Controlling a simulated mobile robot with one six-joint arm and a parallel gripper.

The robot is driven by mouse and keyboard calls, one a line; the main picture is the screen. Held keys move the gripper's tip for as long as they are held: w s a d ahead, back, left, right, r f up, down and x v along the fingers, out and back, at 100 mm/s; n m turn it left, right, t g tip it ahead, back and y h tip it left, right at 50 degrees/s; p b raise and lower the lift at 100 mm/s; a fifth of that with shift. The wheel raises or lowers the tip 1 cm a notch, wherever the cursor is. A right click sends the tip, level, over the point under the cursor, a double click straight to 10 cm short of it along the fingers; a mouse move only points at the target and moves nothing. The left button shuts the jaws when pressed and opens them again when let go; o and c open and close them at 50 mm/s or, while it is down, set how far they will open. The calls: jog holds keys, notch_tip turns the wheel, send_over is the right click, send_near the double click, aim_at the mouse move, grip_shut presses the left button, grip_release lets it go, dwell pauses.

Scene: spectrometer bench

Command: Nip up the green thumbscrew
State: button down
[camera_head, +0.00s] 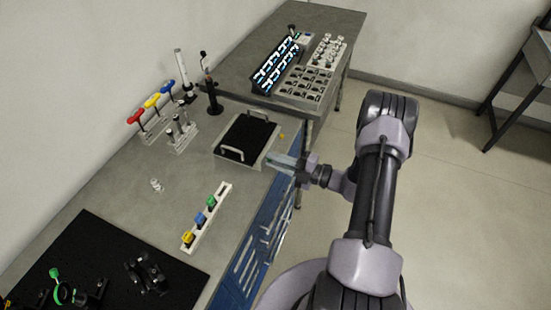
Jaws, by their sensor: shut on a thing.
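A green round-headed part (55,272), which looks like the green thumbscrew, shows on the black mat (180,284) at the lower left. It stands by a dark mount with a green ring below it; how it is seated is too small to tell. My gripper (275,159) is far from it, to the upper right, at the bench's front edge beside a grey box with a black top (222,152). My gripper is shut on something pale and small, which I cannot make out. Whether it touches the box cannot be told.
A white rack (222,208) holds yellow, blue and green blocks. Red, yellow and blue T-handled tools (152,101) stand at the wall, near metal posts. Dark parts (148,273) lie on the mat. A second bench (328,17) bears trays. Bare bench lies between rack and mat.

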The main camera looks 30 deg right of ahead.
jog(key=m+p, duration=0.1)
jog(key=m, duration=0.4)
dwell(0.6)
jog(key=c, duration=1.4)
grip_release()
jog(key=v, duration=1.7)
jog(key=shift+s+d, duration=0.15)
jog(key=shift+s, duration=0.1)
